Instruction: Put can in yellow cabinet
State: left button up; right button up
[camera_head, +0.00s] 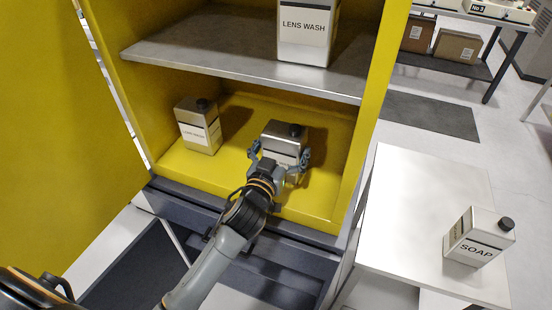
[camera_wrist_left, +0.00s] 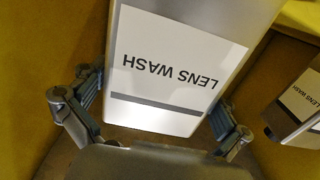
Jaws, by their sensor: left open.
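The yellow cabinet (camera_head: 340,165) stands open, with its door (camera_head: 60,120) swung out to the left. A metal can (camera_head: 285,140) with a black cap stands on the cabinet's yellow bottom. My left gripper (camera_head: 281,158) is open, with one finger at each side of this can. In the left wrist view this can (camera_wrist_left: 175,60) shows a LENS WASH label, upside down, between the two open fingers (camera_wrist_left: 155,120). A can marked SOAP (camera_head: 478,238) stands on the white table at the right. My right gripper is not in view.
Another can (camera_head: 198,127) stands on the cabinet bottom, left of the gripper. A LENS WASH can (camera_head: 306,30) stands on the grey shelf (camera_head: 220,50) above. The white table (camera_head: 410,200) has free room left of the SOAP can. Cardboard boxes (camera_head: 456,46) lie farther back.

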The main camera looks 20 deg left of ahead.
pick_arm(q)
jog(key=s+b, duration=0.2)
jog(key=s, duration=0.9)
jog(key=shift+s+a, duration=0.25)
jog(key=shift+s, duration=0.05)
jog(key=shift+f, duration=0.1)
